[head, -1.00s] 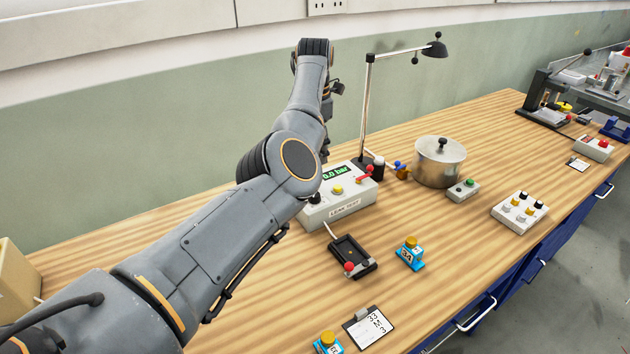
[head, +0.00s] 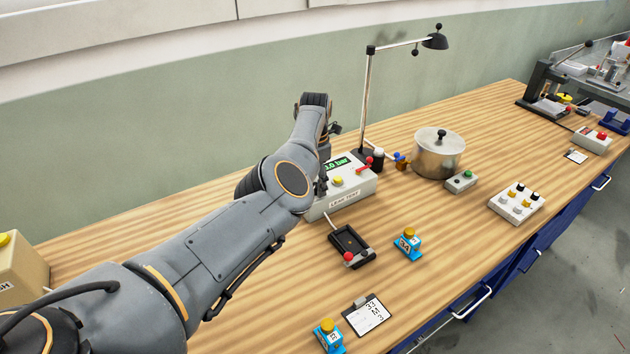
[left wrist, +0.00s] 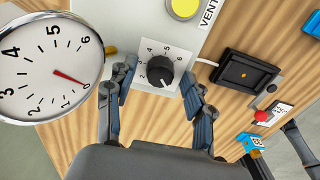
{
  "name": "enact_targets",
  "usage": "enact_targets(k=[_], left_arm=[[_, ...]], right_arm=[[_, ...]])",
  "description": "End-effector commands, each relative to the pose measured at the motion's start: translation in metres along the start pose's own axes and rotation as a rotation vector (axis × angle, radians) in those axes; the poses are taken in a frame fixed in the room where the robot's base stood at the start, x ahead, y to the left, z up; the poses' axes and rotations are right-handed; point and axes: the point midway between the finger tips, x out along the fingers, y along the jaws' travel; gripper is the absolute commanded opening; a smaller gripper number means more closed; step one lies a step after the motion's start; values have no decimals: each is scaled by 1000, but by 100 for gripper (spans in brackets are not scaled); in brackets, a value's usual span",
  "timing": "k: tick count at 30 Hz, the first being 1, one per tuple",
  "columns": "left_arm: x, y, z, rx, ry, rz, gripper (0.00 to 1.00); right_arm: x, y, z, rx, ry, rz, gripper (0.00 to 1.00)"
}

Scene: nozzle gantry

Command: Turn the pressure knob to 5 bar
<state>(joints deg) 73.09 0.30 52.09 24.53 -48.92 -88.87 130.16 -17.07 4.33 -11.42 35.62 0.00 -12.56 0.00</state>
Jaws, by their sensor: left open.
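The black pressure knob (left wrist: 160,71) sits on a white scale plate (left wrist: 178,53) with numbers in the left wrist view. My left gripper (left wrist: 160,88) is open, with one fingertip on each side of the knob; I cannot tell whether they touch it. A round gauge (left wrist: 40,65) beside it has its red needle near 0. In the head view the leak test box (head: 348,196) shows a green display (head: 337,163) ending in ".0 bar", its left part covered by my arm. The knob is hidden there, and my left gripper is mostly hidden behind my arm.
A black tray (head: 352,244) and a blue block with a yellow top (head: 408,243) stand in front. A lamp post (head: 366,105) and a pot (head: 438,155) stand behind and right.

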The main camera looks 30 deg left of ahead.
Motion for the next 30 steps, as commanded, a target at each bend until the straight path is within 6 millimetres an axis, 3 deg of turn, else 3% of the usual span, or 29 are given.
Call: enact_targets(k=[3, 10, 11, 20, 30], left_arm=[[0, 0, 0, 0, 0, 0, 49], [0, 0, 0, 0, 0, 0, 2], [0, 0, 0, 1, 0, 0, 0], [-1, 0, 0, 36, 1, 1, 0], [-2, 0, 0, 254, 2, 2, 0]], right_arm=[[0, -1, 1, 0, -3, -1, 0], [0, -1, 3, 0, -6, -1, 0], [0, -1, 3, 0, -6, -1, 0], [-1, 3, 4, -2, -7, 4, 0], [-5, 5, 4, -3, -7, 5, 0]])
